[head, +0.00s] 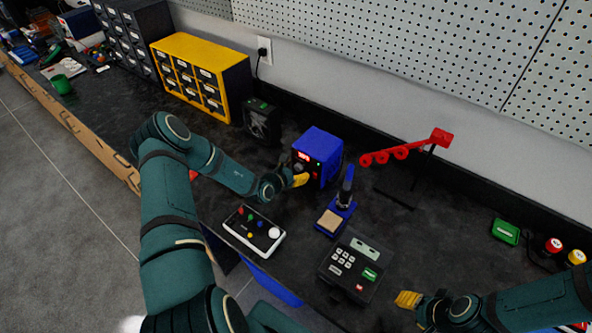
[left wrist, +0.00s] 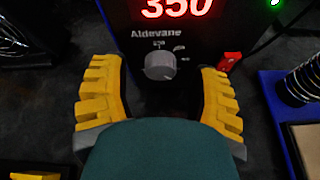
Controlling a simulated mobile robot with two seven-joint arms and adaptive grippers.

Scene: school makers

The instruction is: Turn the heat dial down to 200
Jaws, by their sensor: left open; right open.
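The blue soldering station (head: 319,152) stands on the black bench. Its red display (left wrist: 178,8) reads 350 in the left wrist view. The grey heat dial (left wrist: 160,65) sits on the front panel below the name Aldevane. My left gripper (head: 298,180) is at the station's front; in the left wrist view its yellow fingers (left wrist: 160,98) are open, one to each side of the dial and apart from it. In the head view the gripper partly hides the panel. My right gripper (head: 408,300) is at the lower right over the bench, open and empty.
A red switch (left wrist: 229,62) is close to the right finger. The soldering iron in its blue stand (head: 338,212) is right of the station. A button box (head: 254,232) and a keypad device (head: 350,268) lie in front. A black fan box (head: 262,122) stands behind left.

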